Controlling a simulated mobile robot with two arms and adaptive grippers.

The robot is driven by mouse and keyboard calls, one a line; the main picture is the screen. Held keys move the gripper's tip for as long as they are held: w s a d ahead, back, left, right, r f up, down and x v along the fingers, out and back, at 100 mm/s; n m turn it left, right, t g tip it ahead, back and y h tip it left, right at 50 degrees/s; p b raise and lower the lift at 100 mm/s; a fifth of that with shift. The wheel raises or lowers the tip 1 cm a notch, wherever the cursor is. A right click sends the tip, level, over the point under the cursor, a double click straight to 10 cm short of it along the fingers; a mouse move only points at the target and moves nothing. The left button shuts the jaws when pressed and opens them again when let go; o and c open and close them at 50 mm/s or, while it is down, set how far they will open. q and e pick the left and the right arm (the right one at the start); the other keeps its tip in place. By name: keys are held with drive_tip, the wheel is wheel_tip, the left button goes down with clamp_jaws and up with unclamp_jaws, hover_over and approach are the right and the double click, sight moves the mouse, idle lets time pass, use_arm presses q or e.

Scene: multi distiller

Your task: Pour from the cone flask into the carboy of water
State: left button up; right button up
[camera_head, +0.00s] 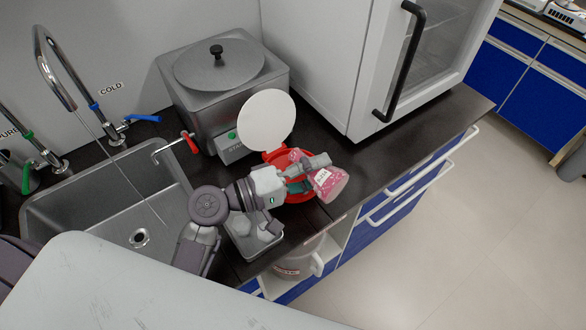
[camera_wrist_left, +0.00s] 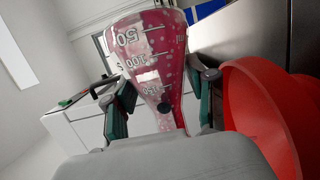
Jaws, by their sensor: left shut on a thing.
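My left gripper (camera_head: 312,173) is shut on the cone flask (camera_head: 328,185), a clear flask with pink, speckled contents. The flask is strongly tilted, its wide base toward the right and its neck toward the left. In the left wrist view the flask (camera_wrist_left: 150,50) stands between the fingers (camera_wrist_left: 160,100), its graduation marks upside down. A translucent vessel with a red label and white handle, perhaps the carboy (camera_head: 291,268), is in the open space below the counter; much of it is hidden. My right gripper is out of view.
A red, wide-rimmed container (camera_head: 303,194) with a raised white round lid (camera_head: 266,119) is under and beside the gripper. A metal tray (camera_head: 251,240) is close by. The sink (camera_head: 105,200), distiller (camera_head: 222,85) and white cabinet (camera_head: 340,60) surround the counter.

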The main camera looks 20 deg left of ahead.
use_arm(q)
drive_tip(key=shift+w+a+r+n, duration=0.15)
drive_tip(key=shift+r+n, duration=0.35)
drive_tip(key=shift+n, duration=0.3)
idle(2.0)
drive_tip(key=shift+a+f+n+t+h+b, duration=0.15)
drive_tip(key=shift+f+n+t+h+b, duration=0.2)
drive_tip(key=shift+n, duration=0.25)
idle(2.4)
